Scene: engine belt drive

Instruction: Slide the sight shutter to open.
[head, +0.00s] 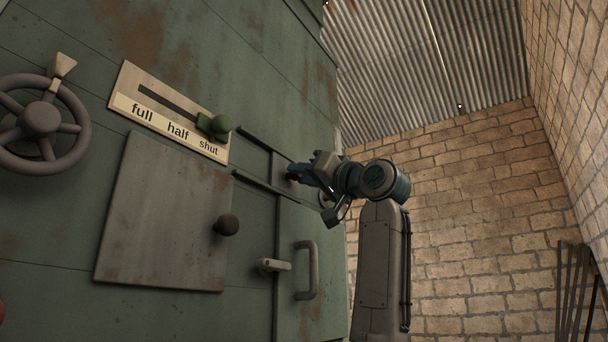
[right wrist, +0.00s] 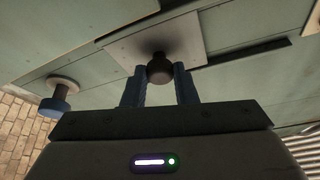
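The sight shutter (head: 285,160) is a small grey plate between two dark parallel rails on the green metal front. In the right wrist view the plate (right wrist: 185,30) carries a dark round knob (right wrist: 160,68). My right gripper (head: 294,173) is at this plate and hides its knob in the head view. In the right wrist view its two blue fingers (right wrist: 160,80) stand apart, one on each side of the knob. Any contact is too small to tell. My left gripper is not in view.
A handwheel (head: 40,120), a full/half/shut slider with a green knob (head: 220,124), a large plate with a dark knob (head: 226,225) and a door handle (head: 306,270) are nearby. A blue knob (right wrist: 60,98) sticks out beside the shutter. A brick wall (head: 470,220) stands at right.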

